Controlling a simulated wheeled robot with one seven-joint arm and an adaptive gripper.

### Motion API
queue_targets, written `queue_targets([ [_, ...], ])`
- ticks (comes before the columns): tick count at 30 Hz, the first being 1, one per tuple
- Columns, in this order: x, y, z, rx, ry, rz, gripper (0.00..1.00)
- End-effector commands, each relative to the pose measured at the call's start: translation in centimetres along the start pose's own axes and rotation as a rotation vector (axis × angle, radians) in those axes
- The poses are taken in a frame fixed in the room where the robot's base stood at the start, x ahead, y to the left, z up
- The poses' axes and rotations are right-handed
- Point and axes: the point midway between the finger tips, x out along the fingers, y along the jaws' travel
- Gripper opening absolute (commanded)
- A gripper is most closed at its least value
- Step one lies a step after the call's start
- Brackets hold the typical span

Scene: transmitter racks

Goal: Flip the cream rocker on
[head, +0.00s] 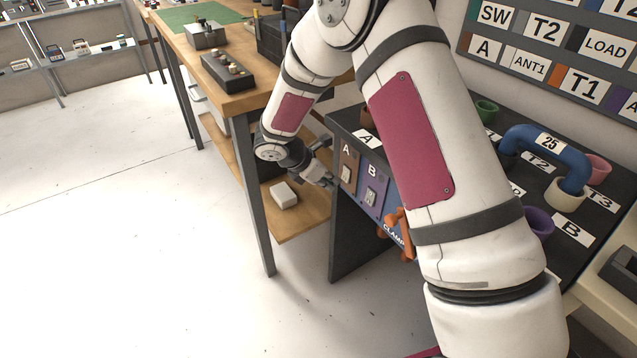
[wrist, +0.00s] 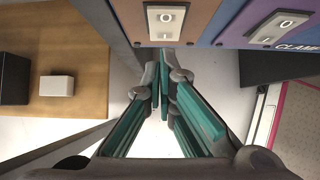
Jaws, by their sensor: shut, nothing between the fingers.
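Two pale rocker switches sit on the front of the dark cabinet. One rocker (head: 346,174) is on the brown panel marked A, and it also shows in the wrist view (wrist: 165,22). The other rocker (head: 370,196) is on the purple panel marked B, and it also shows in the wrist view (wrist: 277,27). Both look whitish to cream, each with a ring and a bar mark. I cannot tell which way either is tipped. My gripper (head: 328,180) is shut and empty, its teal-padded fingers (wrist: 168,76) just in front of and below the A rocker. Contact is not clear.
An orange clamp handle (head: 399,226) sticks out right of panel B. The floor at left is clear.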

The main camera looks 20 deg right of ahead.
Motion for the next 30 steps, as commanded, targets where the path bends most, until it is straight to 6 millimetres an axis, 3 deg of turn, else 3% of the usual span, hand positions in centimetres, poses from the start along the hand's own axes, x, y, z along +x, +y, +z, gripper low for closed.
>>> queue_targets([
  [16, 0.6, 0.0, 0.5, -0.001, -0.011, 0.0, 0.0],
  [30, 2.1, 0.0, 0.7, -0.001, -0.262, -0.002, 0.0],
])
